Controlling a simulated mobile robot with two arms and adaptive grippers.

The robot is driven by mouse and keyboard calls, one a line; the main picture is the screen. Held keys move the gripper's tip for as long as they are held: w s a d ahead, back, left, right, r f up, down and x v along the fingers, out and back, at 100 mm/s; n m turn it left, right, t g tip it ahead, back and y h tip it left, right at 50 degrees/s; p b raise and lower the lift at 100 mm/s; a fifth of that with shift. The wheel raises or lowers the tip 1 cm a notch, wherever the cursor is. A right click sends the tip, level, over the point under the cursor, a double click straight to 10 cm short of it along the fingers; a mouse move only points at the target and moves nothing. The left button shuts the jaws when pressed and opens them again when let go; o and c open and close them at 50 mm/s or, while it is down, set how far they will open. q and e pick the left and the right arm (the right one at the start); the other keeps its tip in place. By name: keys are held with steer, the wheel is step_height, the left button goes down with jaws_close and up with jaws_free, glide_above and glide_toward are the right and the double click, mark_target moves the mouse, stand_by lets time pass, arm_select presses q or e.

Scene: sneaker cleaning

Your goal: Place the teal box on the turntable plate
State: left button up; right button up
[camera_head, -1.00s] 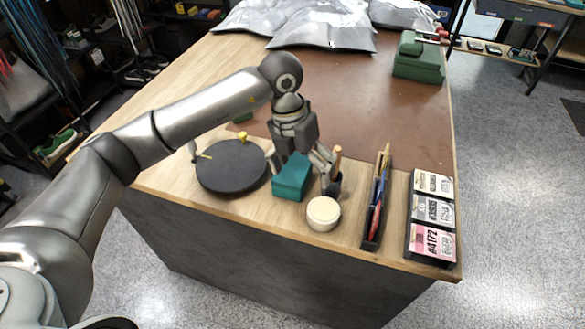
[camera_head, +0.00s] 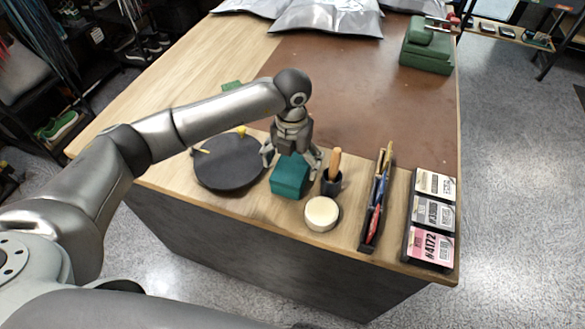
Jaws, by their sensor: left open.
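The teal box (camera_head: 289,177) sits on the wooden table near its front edge, just right of the turntable. The turntable plate (camera_head: 228,163) is a dark round disc, with nothing lying on its middle and small yellow parts at its rim. My left gripper (camera_head: 291,163) is directly above the teal box, pointing down, with its open fingers spread to either side of the box's top. I cannot tell whether the fingers touch the box. My right gripper is not in view.
A cream round jar (camera_head: 321,214) and a dark cup with a wooden-handled tool (camera_head: 332,177) stand close to the right of the box. A black pen tray (camera_head: 374,208) and a card rack (camera_head: 431,217) stand farther right. The brown mat (camera_head: 350,95) behind is mostly clear.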

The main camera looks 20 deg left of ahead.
mark_target(292, 166)
arm_select(q)
steer(key=f, duration=0.2)
steer(key=p, duration=0.1)
steer(key=shift+s+d+f, duration=0.1)
steer(key=shift+s+f, duration=0.15)
steer(key=shift+f, duration=0.35)
steer(key=shift+w, duration=0.1)
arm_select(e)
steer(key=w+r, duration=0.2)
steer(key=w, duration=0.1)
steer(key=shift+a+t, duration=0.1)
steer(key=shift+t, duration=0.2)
arm_select(q)
steer(key=c, duration=1.3)
steer(key=shift+c, duration=0.2)
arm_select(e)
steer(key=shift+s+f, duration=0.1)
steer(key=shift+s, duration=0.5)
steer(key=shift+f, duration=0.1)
